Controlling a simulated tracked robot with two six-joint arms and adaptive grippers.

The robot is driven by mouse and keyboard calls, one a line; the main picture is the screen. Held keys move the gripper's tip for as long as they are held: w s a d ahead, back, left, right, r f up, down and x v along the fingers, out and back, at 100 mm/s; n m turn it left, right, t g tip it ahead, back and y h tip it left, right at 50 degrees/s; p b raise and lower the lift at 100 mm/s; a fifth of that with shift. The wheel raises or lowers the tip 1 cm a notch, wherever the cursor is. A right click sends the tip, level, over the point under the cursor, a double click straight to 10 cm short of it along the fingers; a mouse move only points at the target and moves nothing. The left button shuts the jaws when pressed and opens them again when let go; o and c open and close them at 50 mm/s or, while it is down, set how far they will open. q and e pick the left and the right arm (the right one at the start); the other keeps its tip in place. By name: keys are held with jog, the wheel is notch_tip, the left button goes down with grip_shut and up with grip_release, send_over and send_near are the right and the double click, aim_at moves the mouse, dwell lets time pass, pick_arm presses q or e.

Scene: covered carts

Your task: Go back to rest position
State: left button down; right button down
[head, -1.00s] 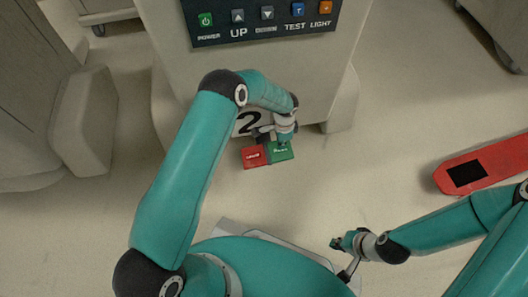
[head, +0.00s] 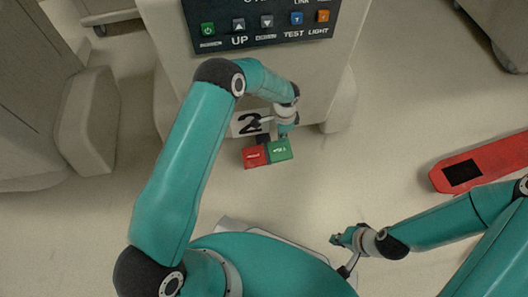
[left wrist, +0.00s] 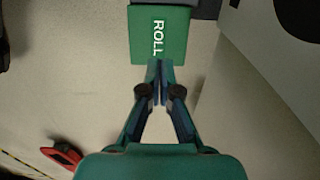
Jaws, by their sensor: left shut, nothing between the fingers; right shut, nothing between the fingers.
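My left gripper (head: 282,134) is shut and empty, just above the green pedal (head: 279,150) by the cart's lower front. In the left wrist view the closed fingertips (left wrist: 159,70) point at the near edge of the green pedal, marked ROLL (left wrist: 150,35). I cannot tell whether they touch it. A red pedal (head: 254,156) sits left of the green one. My right gripper (head: 338,240) is shut and empty, low over the floor at lower right of centre, apart from any object.
The cart (head: 330,70) carries a button panel (head: 265,28) and a number 2 label (head: 250,122). A beige covered cart (head: 88,120) stands at left. A red object with a black patch (head: 485,165) lies at right. Open floor (head: 380,130) lies between.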

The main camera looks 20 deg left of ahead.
pick_arm(q)
jog(key=shift+a, duration=0.1)
jog(key=s+d+n+h, duration=0.2)
jog(key=s+n, duration=0.4)
jog(key=s, duration=0.8)
jog(key=s+d+n+h, duration=0.2)
jog(key=s+n, duration=0.3)
jog(key=s, duration=0.9)
notch_tip(320, 180, up, 37)
jog(key=w+n+p, duration=0.1)
jog(key=n+p, duration=0.1)
jog(key=p, duration=3.4)
jog(key=shift+w+a+r+t+p, duration=0.15)
jog(key=shift+w+a+t+p, duration=0.1)
jog(key=shift+a+t+p, duration=0.1)
